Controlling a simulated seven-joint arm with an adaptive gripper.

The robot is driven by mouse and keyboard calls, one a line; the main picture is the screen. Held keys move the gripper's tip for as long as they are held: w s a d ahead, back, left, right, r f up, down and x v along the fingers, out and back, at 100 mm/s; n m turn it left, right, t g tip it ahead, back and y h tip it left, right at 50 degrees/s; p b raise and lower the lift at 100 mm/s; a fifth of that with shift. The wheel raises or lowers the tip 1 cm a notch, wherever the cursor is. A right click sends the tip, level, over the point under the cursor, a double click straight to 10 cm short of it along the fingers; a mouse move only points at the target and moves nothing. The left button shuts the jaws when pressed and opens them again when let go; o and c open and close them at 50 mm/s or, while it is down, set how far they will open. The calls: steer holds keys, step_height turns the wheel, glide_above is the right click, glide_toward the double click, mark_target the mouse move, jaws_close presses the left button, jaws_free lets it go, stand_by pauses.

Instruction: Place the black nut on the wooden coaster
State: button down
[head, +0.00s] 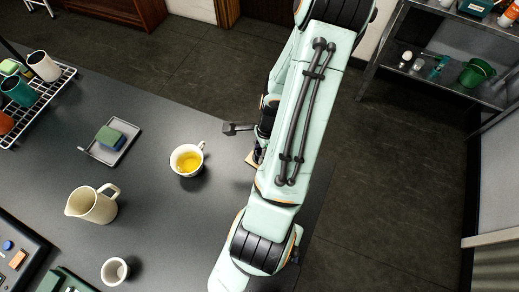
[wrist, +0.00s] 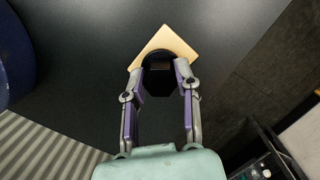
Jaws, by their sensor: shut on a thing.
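The wooden coaster (wrist: 166,38) is a pale square, turned like a diamond, on the dark counter ahead of my fingers in the wrist view. In the head view only a small edge of the coaster (head: 249,159) shows beside my arm. My gripper (wrist: 158,72) is shut on the black nut (wrist: 158,82), a dark piece between the two fingers. The nut overlaps the coaster's near corner in the wrist view; I cannot tell whether it touches the coaster. In the head view my arm hides the nut and most of the fingers.
A cup of yellow liquid (head: 187,161) stands left of the coaster. A cream pitcher (head: 92,205), a small white cup (head: 115,271) and a tray with a sponge (head: 110,142) are farther left. The counter (head: 150,225) ends just right of my arm.

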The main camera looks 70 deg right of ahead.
steer(key=shift+f, duration=0.45)
steer(key=c, duration=0.8)
jaws_free()
steer(key=shift+f, duration=0.1)
step_height(320, 180, up, 12)
steer(key=s+d, duration=0.1)
steer(key=shift+d, duration=0.15)
steer(key=shift+s, duration=0.1)
